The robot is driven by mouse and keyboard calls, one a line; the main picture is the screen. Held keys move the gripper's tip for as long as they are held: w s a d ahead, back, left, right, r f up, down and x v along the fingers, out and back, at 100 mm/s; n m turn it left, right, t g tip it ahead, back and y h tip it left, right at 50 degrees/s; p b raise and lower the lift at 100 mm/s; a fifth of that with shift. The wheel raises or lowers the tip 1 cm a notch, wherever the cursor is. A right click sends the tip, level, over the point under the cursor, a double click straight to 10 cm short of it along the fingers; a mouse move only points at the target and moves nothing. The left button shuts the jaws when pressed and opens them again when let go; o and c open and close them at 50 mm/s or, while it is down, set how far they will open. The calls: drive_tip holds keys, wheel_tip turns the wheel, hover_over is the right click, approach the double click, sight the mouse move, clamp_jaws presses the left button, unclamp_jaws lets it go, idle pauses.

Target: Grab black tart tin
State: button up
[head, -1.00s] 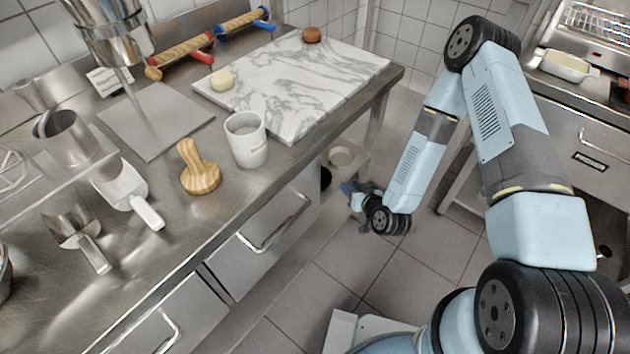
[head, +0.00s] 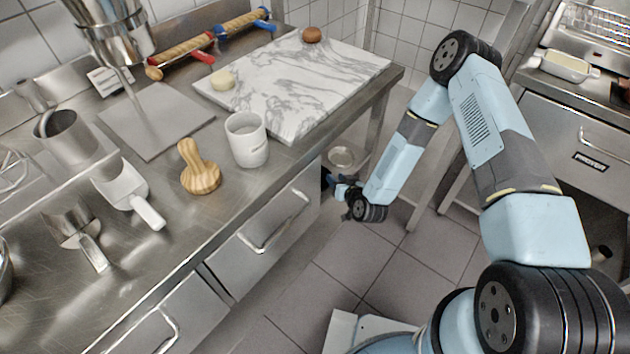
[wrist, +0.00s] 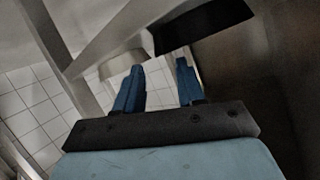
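My gripper (head: 340,188) is low beside the steel table, near its lower shelf. Its two blue fingers (wrist: 160,88) stand apart with nothing between them in the wrist view. A black thing, apparently the black tart tin (wrist: 203,24), shows in the wrist view above and beyond the fingertips, apart from them. In the head view only a dark bit of it (head: 326,176) shows at the table's edge, mostly hidden by the drawer front.
A pale round dish (head: 341,157) sits on the lower shelf close to the black thing. A metal rail (wrist: 135,35) crosses the wrist view near the fingertips. A table leg (head: 376,125) stands near my forearm. The worktop holds a marble slab (head: 300,85), a white mug (head: 246,140) and utensils.

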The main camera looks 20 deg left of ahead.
sight(328, 172)
drive_tip(key=shift+f+x, duration=0.2)
drive_tip(key=shift+x, duration=1.95)
drive_tip(key=shift+s, duration=0.1)
drive_tip(key=shift+c, duration=0.4)
clamp_jaws()
